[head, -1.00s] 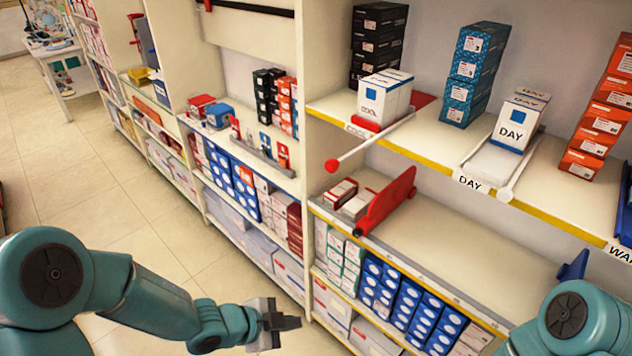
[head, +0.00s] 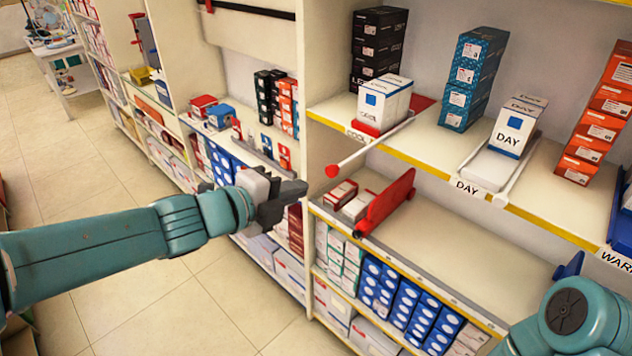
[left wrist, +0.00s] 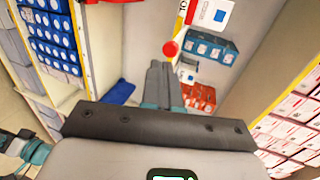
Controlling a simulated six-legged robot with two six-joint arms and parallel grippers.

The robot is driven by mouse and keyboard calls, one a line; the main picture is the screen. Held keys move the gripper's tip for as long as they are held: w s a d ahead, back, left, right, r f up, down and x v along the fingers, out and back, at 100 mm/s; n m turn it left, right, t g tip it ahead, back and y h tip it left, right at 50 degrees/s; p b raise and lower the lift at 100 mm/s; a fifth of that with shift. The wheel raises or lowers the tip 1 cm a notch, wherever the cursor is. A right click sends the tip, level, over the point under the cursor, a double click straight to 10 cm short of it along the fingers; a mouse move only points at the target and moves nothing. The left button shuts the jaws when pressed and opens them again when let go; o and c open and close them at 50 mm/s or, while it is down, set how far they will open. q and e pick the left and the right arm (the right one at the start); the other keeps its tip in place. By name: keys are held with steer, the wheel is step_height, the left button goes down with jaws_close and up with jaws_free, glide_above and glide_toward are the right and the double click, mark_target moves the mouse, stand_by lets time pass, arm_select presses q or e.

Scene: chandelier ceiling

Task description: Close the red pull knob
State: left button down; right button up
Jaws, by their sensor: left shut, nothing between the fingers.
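The red pull knob (head: 332,170) is a small red ball at the front end of a white rod. The rod sticks out past the shelf edge from a red-based tray (head: 421,102) that holds white COOL boxes (head: 384,101). My left gripper (head: 296,189) is shut and empty, a little left of and below the knob in the head view. In the left wrist view the knob (left wrist: 170,48) shows just beyond the shut fingertips (left wrist: 160,68), with a gap that I cannot judge. My right gripper is out of view; only part of that arm shows at lower right.
A red divider (head: 386,203) stands on the shelf below the knob. A white tray with a DAY box (head: 515,128) is to the right on the upper shelf. A vertical shelf panel (head: 306,90) is behind my left gripper. Open floor lies at left.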

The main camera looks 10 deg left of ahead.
mark_target(328, 174)
arm_select(q)
steer(key=x, duration=0.2)
steer(key=r+x, duration=0.1)
steer(key=x, duration=0.2)
steer(key=shift+w+d, duration=0.3)
steer(key=shift+w, duration=0.05)
